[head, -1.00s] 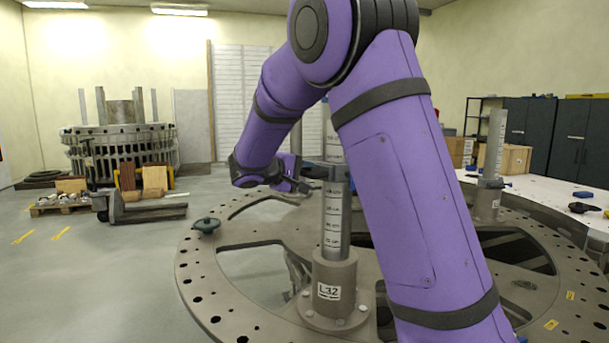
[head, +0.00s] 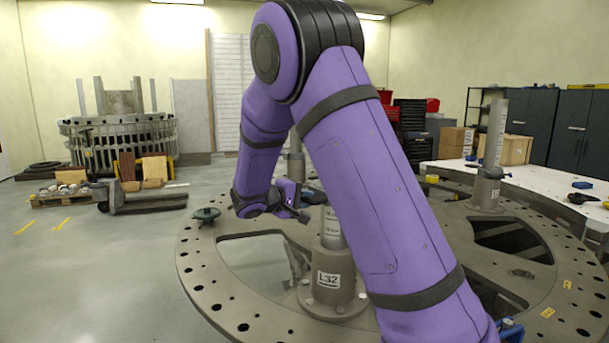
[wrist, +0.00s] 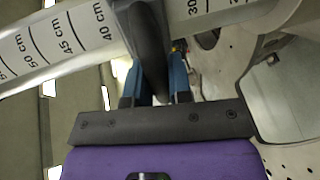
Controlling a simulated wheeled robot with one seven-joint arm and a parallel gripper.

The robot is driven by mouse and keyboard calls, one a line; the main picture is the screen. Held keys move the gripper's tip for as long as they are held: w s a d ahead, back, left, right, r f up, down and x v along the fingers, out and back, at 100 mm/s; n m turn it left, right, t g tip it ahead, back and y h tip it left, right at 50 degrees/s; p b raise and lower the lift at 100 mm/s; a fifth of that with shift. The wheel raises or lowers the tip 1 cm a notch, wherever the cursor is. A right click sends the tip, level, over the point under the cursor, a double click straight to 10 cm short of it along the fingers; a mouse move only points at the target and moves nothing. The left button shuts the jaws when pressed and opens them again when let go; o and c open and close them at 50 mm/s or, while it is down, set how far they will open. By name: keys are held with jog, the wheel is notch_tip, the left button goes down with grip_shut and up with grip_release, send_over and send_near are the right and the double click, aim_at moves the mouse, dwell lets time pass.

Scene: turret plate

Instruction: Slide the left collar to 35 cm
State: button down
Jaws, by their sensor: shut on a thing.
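The left post (head: 332,232), labelled L32, stands on the round turret plate (head: 215,310), partly behind my arm. My gripper (head: 300,214) is beside it, low on the post. In the wrist view, my gripper's blue fingers (wrist: 160,80) are shut on a dark part of the left collar (wrist: 148,40). The collar is around the scaled post (wrist: 60,50). The 40, 45 and 50 cm marks show on one side of the collar and the 30 cm mark on the other. The stretch between, with the 35 cm mark, is covered by the collar.
A right post (head: 496,135) with its own collar (head: 489,172) stands on the plate, and another post is behind my arm. A white table (head: 555,184) is at the right. The plate has large openings.

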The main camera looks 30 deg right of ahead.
notch_tip(320, 180, down, 5)
dwell(0.3)
jog(key=c, duration=1)
grip_release()
jog(key=shift+c, duration=0.2)
jog(key=v, duration=1.1)
